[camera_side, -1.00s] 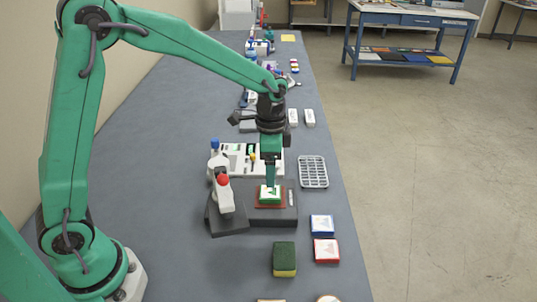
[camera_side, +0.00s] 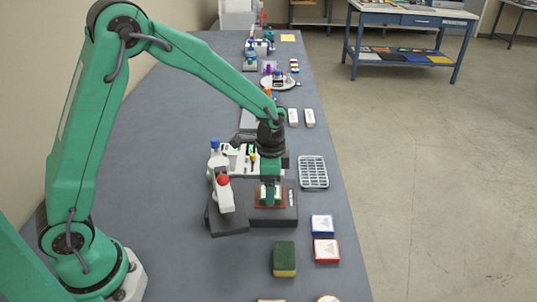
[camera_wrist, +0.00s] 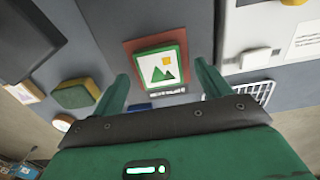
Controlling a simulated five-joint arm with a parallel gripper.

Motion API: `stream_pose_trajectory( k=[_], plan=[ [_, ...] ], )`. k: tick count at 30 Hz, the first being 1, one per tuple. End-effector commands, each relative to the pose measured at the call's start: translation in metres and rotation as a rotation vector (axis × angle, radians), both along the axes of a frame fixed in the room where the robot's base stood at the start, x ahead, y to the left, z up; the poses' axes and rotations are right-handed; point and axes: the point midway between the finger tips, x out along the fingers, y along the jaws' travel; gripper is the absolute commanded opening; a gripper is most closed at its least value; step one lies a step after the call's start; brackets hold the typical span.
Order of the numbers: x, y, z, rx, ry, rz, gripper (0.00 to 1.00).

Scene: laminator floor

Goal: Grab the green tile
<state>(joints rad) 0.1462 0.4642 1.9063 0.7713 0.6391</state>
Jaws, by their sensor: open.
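The green tile (camera_wrist: 160,68) has a green border around a white picture with green hills and a yellow square. It lies on a brown-red square pad (camera_wrist: 132,48) on a dark grey base. In the side view the tile (camera_side: 270,193) is partly hidden by my gripper (camera_side: 270,188), which is over it and points down. In the wrist view my gripper (camera_wrist: 163,72) is open and empty. Its two fingers appear on either side of the tile's lower edge. I cannot tell the exact gap between fingertips and tile.
A white lever with a red knob (camera_side: 223,181) stands just left of the pad. A white tray of small items (camera_side: 237,157) is behind, a grey rack (camera_side: 313,172) to the right. A sponge (camera_side: 285,258), a blue-edged tile (camera_side: 322,225) and a red-edged tile (camera_side: 326,250) lie in front.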

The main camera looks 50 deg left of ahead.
Motion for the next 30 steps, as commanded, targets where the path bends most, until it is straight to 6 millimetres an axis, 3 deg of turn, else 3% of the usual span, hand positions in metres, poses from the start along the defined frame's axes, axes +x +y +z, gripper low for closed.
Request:
stream_pose_trajectory(
  k=[6,20,28,30],
  plan=[
    [-0.0003,0.0000,-0.0139,0.000,0.000,0.000,0.76],
    [-0.0001,-0.0001,-0.0138,0.000,0.000,0.000,0.76],
    [-0.0001,-0.0001,-0.0138,0.000,0.000,0.000,0.27],
    [0.0001,-0.0001,-0.0136,0.000,-0.001,0.000,0.21]
  ],
)
